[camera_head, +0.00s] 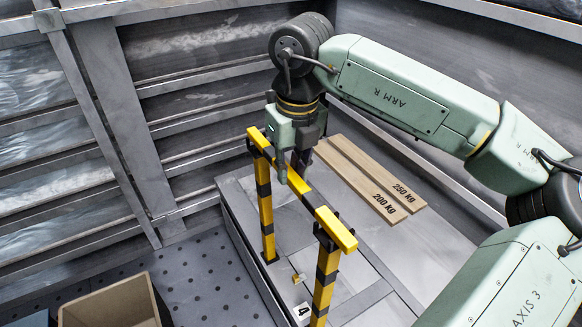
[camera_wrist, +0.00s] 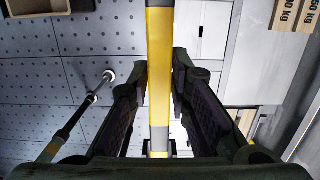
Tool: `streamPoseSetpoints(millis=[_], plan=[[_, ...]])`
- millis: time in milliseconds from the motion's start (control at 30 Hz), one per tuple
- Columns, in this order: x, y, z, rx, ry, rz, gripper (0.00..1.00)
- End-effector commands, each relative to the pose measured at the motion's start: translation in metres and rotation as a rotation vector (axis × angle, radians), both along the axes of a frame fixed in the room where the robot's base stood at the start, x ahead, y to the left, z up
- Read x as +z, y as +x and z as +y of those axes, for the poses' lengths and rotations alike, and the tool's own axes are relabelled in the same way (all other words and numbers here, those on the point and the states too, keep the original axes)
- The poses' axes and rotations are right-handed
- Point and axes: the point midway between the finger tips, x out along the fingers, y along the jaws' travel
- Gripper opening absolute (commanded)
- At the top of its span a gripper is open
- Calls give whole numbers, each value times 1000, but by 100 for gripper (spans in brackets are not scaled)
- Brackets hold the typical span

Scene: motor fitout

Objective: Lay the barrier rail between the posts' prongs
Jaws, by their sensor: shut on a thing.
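The barrier rail (camera_head: 325,217) is a yellow bar with dark bands. It spans the tops of two yellow-and-black posts, the far post (camera_head: 266,215) and the near post (camera_head: 326,275). Dark prongs show beside the rail at the near post (camera_head: 320,231) and the far post (camera_head: 249,147); I cannot tell whether the rail rests fully down between them. My gripper (camera_head: 294,168) is shut on the rail from above, near its middle. In the wrist view the rail (camera_wrist: 160,50) runs lengthwise between my two fingers (camera_wrist: 161,82).
Two planks marked 200 kg (camera_head: 365,192) and 250 kg (camera_head: 375,170) lie on the grey platform (camera_head: 400,250) to the right. An open tan box (camera_head: 140,300) stands on the perforated floor (camera_head: 205,280) at lower left. Ribbed walls (camera_head: 200,100) stand behind.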

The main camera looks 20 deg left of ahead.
Motion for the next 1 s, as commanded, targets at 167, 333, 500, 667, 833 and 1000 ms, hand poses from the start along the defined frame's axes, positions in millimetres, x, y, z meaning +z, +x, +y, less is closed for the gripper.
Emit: streamPoseSetpoints(millis=[167, 333, 500, 667, 833, 1000], plan=[[-3, 0, 0, 0, 0, 0, 0], [-5, 0, 0, 0, 1, -1, 0], [-7, 0, 0, -1, 1, -1, 0], [-8, 0, 0, -1, 1, -1, 0], [-8, 0, 0, 0, 1, -1, 0], [-8, 0, 0, 0, 1, -1, 0]])
